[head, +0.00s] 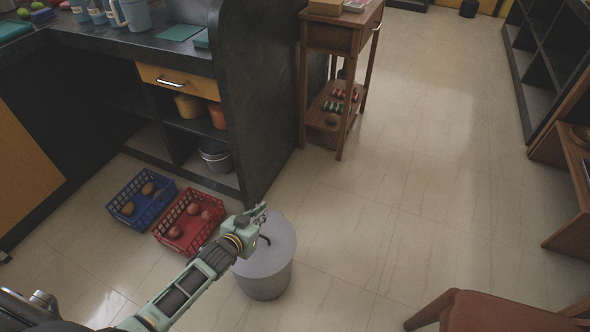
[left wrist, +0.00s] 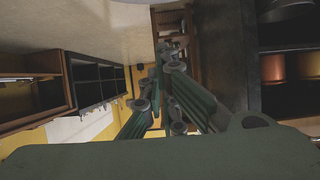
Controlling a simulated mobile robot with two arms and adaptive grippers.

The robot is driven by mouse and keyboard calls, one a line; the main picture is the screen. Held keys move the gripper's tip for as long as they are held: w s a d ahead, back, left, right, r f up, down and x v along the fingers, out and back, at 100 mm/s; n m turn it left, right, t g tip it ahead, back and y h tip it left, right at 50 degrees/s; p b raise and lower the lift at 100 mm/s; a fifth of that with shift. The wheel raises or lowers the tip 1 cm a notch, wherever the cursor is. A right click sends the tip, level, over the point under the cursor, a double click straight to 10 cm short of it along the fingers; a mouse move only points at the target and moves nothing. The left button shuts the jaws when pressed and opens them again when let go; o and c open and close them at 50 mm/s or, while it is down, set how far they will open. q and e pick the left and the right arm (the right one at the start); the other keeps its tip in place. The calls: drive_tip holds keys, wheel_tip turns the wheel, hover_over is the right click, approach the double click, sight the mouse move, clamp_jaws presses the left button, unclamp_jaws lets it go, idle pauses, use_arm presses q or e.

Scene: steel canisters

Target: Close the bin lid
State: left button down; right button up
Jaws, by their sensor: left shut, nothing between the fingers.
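The grey bin (head: 264,285) stands on the floor in the head view, right of the counter's end. Its round grey lid (head: 282,240) covers the top and looks flat or nearly flat; I cannot tell whether it sits fully down on the rim. My left gripper (head: 262,211) is above the lid's far left part, shut and empty. I cannot tell whether it touches the lid. My left arm hides the lid's left side. The left wrist view shows the shut fingers (left wrist: 170,55) with nothing between them. My right gripper is not in view.
A red crate (head: 172,243) and a blue crate (head: 128,216) with round items stand on the floor left of the bin. The black counter (head: 262,100) rises behind it. A brown chair (head: 490,312) is at the lower right. The floor right of the bin is clear.

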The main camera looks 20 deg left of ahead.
sight(259, 247)
use_arm(q)
drive_tip(key=s+f+t+b, duration=0.2)
drive_tip(key=f, duration=0.1)
drive_tip(key=shift+s+a+t+b, duration=0.15)
drive_tip(key=shift+s+t+b, duration=0.05)
drive_tip(key=shift+t+b, duration=0.15)
drive_tip(key=shift+s+f, duration=0.1)
drive_tip(key=shift+s, duration=0.1)
drive_tip(key=shift+s+a+f+b, duration=0.1)
drive_tip(key=shift+s+f+b, duration=0.5)
drive_tip(key=shift+f+b, duration=0.2)
drive_tip(key=shift+s+f, duration=0.1)
drive_tip(key=shift+f, duration=0.05)
drive_tip(key=shift+s+f, duration=0.2)
drive_tip(key=shift+f, duration=0.05)
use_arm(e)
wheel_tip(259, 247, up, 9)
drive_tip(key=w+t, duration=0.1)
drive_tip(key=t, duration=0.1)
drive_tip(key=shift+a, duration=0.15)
use_arm(q)
drive_tip(key=shift+r, duration=0.1)
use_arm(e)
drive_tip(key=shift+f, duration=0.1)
